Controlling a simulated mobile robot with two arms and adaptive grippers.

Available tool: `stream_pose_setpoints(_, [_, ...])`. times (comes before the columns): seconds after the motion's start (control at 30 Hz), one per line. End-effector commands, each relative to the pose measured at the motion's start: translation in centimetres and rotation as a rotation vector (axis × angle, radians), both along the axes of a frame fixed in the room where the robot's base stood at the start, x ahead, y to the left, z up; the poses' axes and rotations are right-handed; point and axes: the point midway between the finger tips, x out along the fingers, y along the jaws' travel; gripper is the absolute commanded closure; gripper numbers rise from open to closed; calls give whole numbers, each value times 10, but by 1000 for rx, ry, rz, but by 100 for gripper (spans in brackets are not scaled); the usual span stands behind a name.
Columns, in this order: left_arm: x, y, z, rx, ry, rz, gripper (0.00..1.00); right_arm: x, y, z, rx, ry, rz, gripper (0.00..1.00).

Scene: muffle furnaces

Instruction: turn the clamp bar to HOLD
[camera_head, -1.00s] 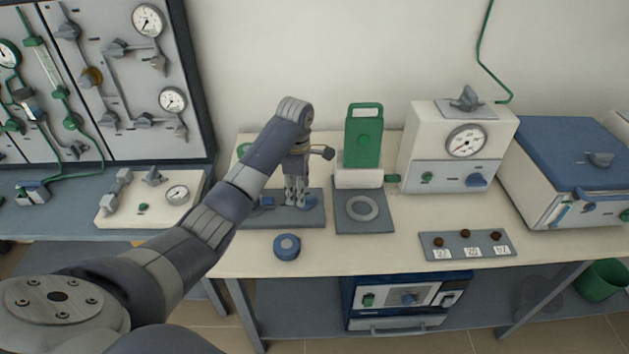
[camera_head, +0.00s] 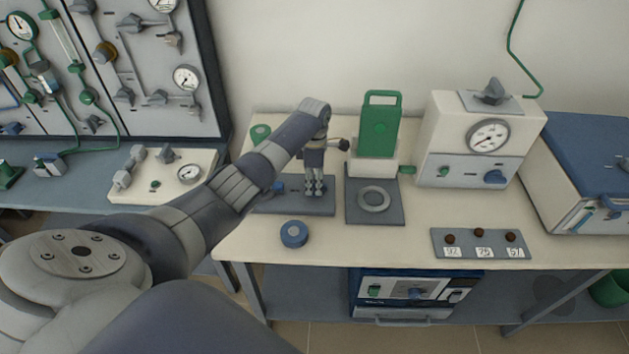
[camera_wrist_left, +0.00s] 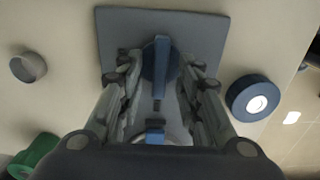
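A grey plate (camera_head: 265,207) on the bench carries blue parts; in the wrist view (camera_wrist_left: 112,25) a blue bar (camera_wrist_left: 161,62), which appears to be the clamp bar, stands on a round blue base. A second blue piece (camera_wrist_left: 155,133) shows nearer the palm. My left gripper (camera_head: 315,190) points down over the right part of the plate. In the wrist view its open fingers (camera_wrist_left: 160,82) lie on either side of the bar, with a gap visible at both sides. In the head view the gripper largely hides the bar. No HOLD mark is readable. My right gripper is out of view.
A blue ring (camera_head: 294,234) lies in front of the plate. Right of the gripper stand a green handled block (camera_head: 380,128) and a dark plate with a ring (camera_head: 374,218). A white gauge box (camera_head: 480,140) stands further right.

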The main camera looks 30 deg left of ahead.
Motion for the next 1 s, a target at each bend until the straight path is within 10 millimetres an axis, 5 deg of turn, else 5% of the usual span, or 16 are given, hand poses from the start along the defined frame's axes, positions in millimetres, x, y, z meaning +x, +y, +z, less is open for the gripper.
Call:
stream_pose_setpoints(0.1, [0,0,-3,0,0,-1,68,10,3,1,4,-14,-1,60])
stream_pose_setpoints(0.3, [0,0,-3,0,0,-1,68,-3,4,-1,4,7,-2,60])
stream_pose_setpoints(0.47, [0,0,-3,0,0,-1,100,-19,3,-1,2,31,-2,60])
stream_pose_setpoints(1.0, [1,-1,-1,-1,-1,-84,100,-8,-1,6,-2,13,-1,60])
